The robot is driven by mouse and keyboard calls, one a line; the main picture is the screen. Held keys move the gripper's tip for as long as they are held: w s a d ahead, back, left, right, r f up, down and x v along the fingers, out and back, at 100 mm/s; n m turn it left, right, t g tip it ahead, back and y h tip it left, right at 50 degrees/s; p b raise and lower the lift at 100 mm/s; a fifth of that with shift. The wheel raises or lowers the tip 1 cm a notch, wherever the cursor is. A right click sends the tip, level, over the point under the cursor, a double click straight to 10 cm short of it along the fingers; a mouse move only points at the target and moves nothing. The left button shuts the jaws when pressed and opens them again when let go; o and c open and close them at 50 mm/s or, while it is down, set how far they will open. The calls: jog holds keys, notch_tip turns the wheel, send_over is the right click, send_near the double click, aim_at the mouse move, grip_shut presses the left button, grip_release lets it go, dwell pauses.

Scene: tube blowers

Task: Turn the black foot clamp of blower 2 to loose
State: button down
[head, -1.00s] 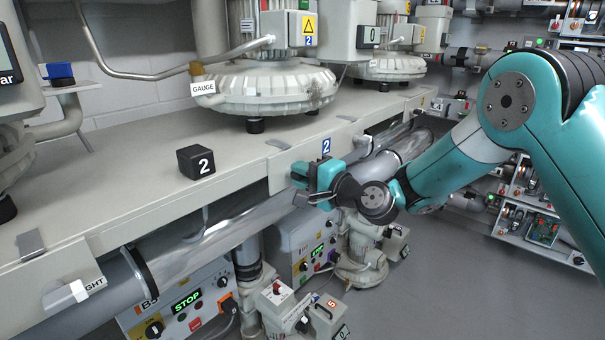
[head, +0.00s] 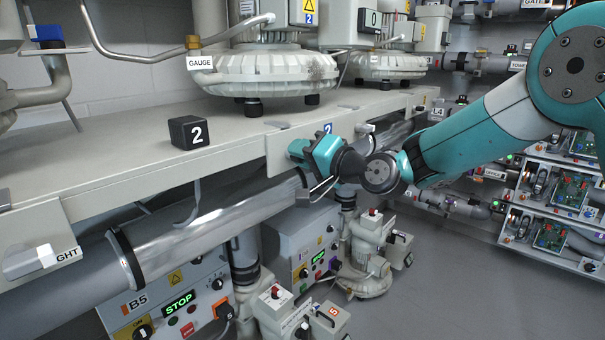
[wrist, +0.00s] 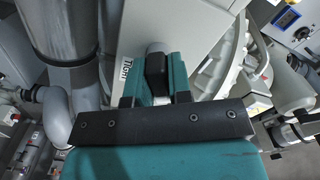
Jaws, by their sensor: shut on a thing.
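Blower 2 (head: 262,72) stands on the bench, with a yellow and blue "2" plate above its ribbed housing. In the wrist view my gripper (wrist: 157,66) is shut on the black foot clamp (wrist: 156,70), whose dark handle sits between the teal jaws. A "TIGHT" label (wrist: 124,70) is beside the jaws on the pale panel. In the head view the clamp is hidden by my gripper.
A black cube marked 2 (head: 188,132) lies on the bench top. A pale lever (head: 30,262) with a partly covered label is at the lower left. A large grey pipe (head: 200,215) runs under the bench. Open floor (head: 450,290) lies to the right.

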jog(key=n+b, duration=0.2)
jog(key=b, duration=0.1)
jog(key=n+b, duration=0.2)
jog(key=b, duration=0.1)
jog(key=n+b, duration=0.2)
jog(key=b, duration=0.1)
jog(key=shift+s+a+f+n, duration=0.1)
jog(key=shift+s+f+n, duration=0.05)
jog(key=shift+f+n, duration=0.15)
jog(key=n+b, duration=0.1)
jog(key=b, duration=0.1)
jog(key=n+b, duration=0.2)
jog(key=shift+s+a+r+n+b, duration=0.1)
jog(key=shift+r+n+b, duration=0.1)
jog(key=shift+n+b, duration=0.15)
jog(key=shift+r+n+b, duration=0.2)
jog(key=shift+n+b, duration=0.55)
jog(key=shift+b, duration=0.05)
jog(key=c, duration=1.1)
grip_release()
jog(key=shift+r, duration=0.1)
jog(key=b+v, duration=0.2)
jog(key=v, duration=1.5)
jog(key=shift+s+b, duration=0.25)
jog(key=shift+b, duration=0.1)
